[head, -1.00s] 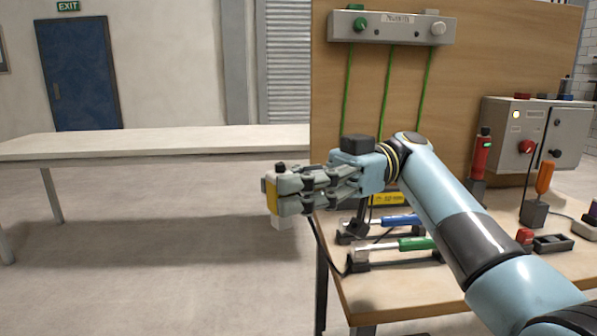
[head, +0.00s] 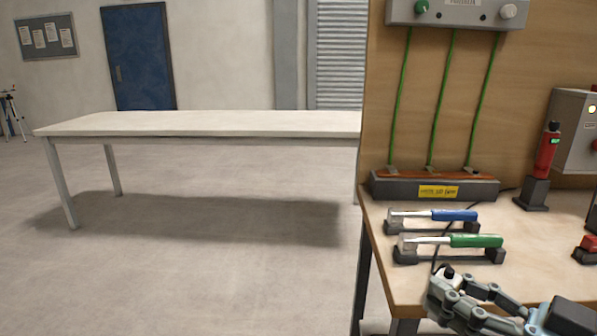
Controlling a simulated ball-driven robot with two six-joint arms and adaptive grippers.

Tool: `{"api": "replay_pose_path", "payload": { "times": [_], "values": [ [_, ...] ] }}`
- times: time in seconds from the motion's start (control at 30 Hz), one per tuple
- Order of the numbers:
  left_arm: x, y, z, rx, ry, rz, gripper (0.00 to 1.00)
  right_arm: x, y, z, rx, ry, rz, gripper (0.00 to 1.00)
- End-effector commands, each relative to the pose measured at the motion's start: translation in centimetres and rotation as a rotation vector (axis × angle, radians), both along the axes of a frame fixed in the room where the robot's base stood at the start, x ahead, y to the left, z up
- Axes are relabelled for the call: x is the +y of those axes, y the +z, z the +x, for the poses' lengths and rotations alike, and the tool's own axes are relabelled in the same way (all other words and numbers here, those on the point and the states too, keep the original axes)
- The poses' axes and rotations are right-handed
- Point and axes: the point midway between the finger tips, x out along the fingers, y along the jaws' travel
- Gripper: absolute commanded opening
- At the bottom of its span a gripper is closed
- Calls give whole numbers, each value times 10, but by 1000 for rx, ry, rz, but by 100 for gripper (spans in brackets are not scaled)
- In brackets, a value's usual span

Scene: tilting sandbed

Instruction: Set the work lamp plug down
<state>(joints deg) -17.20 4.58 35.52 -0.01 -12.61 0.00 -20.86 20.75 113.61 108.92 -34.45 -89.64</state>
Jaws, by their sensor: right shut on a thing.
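My right gripper (head: 445,297) is low at the right of the head view, over the front part of the wooden workbench. It is shut on the work lamp plug (head: 448,272), a small pale piece with a black top, mostly hidden by the fingers. A dark cable (head: 437,258) shows just behind it, near the screwdriver stand. I cannot tell whether the plug touches the bench top. My left gripper is out of view.
A blue screwdriver (head: 450,215) and a green screwdriver (head: 475,241) lie on stands just behind the gripper. A red tool (head: 547,155) stands upright at the right. The workbench (head: 400,285) ends at its left edge. A long pale table (head: 220,124) behind is bare.

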Motion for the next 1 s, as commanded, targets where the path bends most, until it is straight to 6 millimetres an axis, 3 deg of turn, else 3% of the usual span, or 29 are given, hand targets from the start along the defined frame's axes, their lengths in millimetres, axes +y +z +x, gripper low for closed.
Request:
{"api": "replay_pose_path", "payload": {
  "times": [0.03,0.1,0.3,0.57,1.0],
  "values": [
    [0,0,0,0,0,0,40,-2,27,5,-15,-49,-4,0],
    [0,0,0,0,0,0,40,-5,52,13,-15,-103,-6,0],
    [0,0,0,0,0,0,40,-12,93,22,-12,-186,-4,0],
    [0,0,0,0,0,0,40,-20,110,28,-6,-239,-2,0],
    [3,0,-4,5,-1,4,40,-22,109,29,19,-251,18,0]
  ]
}}
